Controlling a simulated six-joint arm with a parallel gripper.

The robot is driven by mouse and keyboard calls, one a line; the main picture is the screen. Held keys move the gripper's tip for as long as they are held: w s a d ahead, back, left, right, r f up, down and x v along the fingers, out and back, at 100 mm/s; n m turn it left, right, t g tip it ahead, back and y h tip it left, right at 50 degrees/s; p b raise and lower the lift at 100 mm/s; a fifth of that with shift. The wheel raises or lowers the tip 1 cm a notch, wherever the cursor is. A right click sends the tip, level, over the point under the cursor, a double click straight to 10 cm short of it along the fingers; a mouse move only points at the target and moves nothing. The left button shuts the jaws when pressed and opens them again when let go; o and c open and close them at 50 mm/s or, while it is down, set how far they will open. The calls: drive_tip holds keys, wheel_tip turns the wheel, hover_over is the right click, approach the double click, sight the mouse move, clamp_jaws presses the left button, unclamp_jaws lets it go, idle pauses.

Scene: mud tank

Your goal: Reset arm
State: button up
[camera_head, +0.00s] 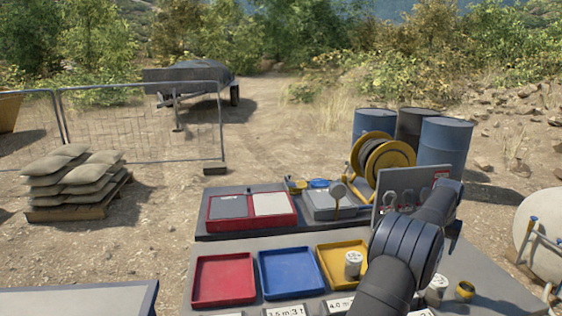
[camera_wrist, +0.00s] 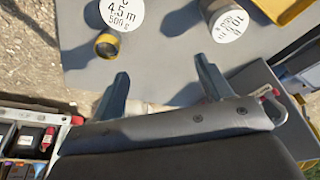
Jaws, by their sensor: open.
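My gripper (camera_wrist: 164,82) shows in the wrist view with its two fingers spread wide and nothing between them. It is over the grey bench top (camera_wrist: 165,60). Beyond the fingers are a jar with a white lid marked 4.5 m (camera_wrist: 122,12), a small yellow-rimmed jar (camera_wrist: 107,45), and a second white-lidded jar (camera_wrist: 232,24). In the head view my dark arm reaches over the right part of the bench, and the fingers cannot be made out there.
A red tray (camera_head: 223,280), a blue tray (camera_head: 291,273) and a yellow tray (camera_head: 335,249) stand in a row. A white-lidded jar (camera_head: 353,258) is in the yellow one. Behind are a red case (camera_head: 227,228), a hose reel (camera_head: 378,160) and blue drums (camera_head: 444,142).

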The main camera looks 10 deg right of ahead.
drive_tip(key=w+a+n, duration=0.1)
drive_tip(key=w+a, duration=0.6)
drive_tip(key=shift+a+n, duration=0.35)
drive_tip(key=shift+n, duration=0.05)
drive_tip(key=shift+d, duration=0.1)
drive_tip(key=s+d+m, duration=0.3)
drive_tip(key=s+d, duration=1.1)
drive_tip(key=s, duration=0.1)
drive_tip(key=shift+m+h, duration=0.3)
drive_tip(key=shift+w+a, duration=0.1)
drive_tip(key=shift+w, duration=0.05)
